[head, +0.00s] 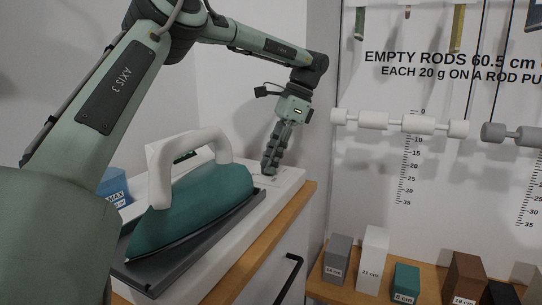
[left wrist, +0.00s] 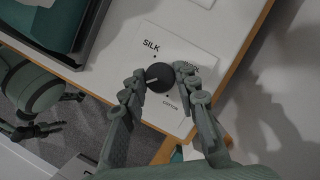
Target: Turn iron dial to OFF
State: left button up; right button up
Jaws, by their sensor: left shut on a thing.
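In the left wrist view, the round black dial (left wrist: 160,77) sits on a white label plate (left wrist: 172,118). Its pale pointer line points to the left in that view. "SILK" shows above the dial and "COTTON" below it; another word at the right is partly covered by a finger. No "OFF" mark is readable. My left gripper (left wrist: 159,75) is shut on the dial, one finger on each side. In the head view my left gripper (head: 271,160) points down at the counter and hides the dial. The teal iron (head: 195,205) with a white handle stands left of it.
The iron rests on a dark tray (head: 150,275) on the white counter (head: 285,180), which has a wooden edge. A blue box (head: 114,187) is behind the iron. At the right, several blocks stand on a wooden shelf below white rods (head: 400,123).

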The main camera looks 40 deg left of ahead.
dwell(0.4)
pick_arm(q)
jog(key=o, duration=1.2)
jog(key=shift+c, duration=0.2)
jog(key=v, duration=0.7)
jog(key=shift+r, duration=0.25)
jog(key=shift+w, duration=0.15)
